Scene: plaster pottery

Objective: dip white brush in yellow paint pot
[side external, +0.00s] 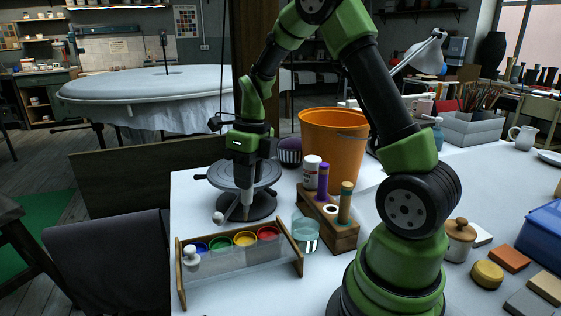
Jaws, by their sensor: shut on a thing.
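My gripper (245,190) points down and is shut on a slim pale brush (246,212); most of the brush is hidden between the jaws. Its lower end hangs above or just behind the yellow paint pot (245,239), apart from the paint as far as I can see. The yellow pot sits in a wooden-ended rack (299,252) with a clear front, between a green pot (221,243) on its left and a red pot (267,233) on its right. A blue pot (198,247) is at the left end.
A grey turntable (215,177) stands behind my gripper. A glass cup (306,236) stands right of the rack, close to a wooden block (345,237) holding bottles and sticks. An orange bucket (325,135) is behind it.

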